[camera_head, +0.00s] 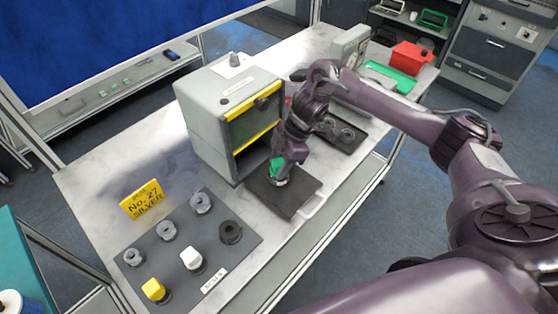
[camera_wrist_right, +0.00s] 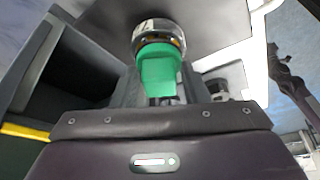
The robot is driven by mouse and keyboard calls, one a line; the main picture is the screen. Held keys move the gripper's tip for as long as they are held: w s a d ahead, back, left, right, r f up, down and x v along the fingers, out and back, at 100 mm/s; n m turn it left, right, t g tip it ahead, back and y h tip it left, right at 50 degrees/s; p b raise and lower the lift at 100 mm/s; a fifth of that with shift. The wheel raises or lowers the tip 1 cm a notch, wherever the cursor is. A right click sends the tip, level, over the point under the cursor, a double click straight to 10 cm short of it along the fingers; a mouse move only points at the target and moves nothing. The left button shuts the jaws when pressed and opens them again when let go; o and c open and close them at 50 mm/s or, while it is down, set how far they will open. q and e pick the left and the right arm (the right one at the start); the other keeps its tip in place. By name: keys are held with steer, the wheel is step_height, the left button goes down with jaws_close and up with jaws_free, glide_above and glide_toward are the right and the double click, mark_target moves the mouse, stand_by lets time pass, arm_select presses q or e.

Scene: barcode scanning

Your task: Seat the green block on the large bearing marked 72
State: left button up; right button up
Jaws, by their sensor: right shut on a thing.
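My right gripper (camera_head: 284,163) is shut on the green block (camera_head: 275,166) above the small dark mat in front of the grey box machine. The green block also shows in the right wrist view (camera_wrist_right: 160,72), between the fingers. A round metal bearing (camera_head: 281,182) lies directly below the block on the dark mat (camera_head: 304,196). In the right wrist view the bearing (camera_wrist_right: 157,37) shows a white label right against the block's end; its number is not readable. I cannot tell whether the block is fully seated. My left gripper is not in view.
The grey machine (camera_head: 203,116) with a yellow-edged front stands close left of my gripper. A grey mat (camera_head: 214,265) at the front left holds several knobs beside a yellow sign (camera_head: 146,199). A dark tray (camera_head: 357,146) with round parts lies behind my gripper.

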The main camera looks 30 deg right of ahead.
steer(key=shift+f, duration=0.3)
stand_by(0.4)
steer(key=o, duration=1.5)
steer(key=shift+r, duration=0.1)
step_height(320, 180, up, 8)
steer(key=p, duration=0.7)
steer(key=shift+f, duration=0.35)
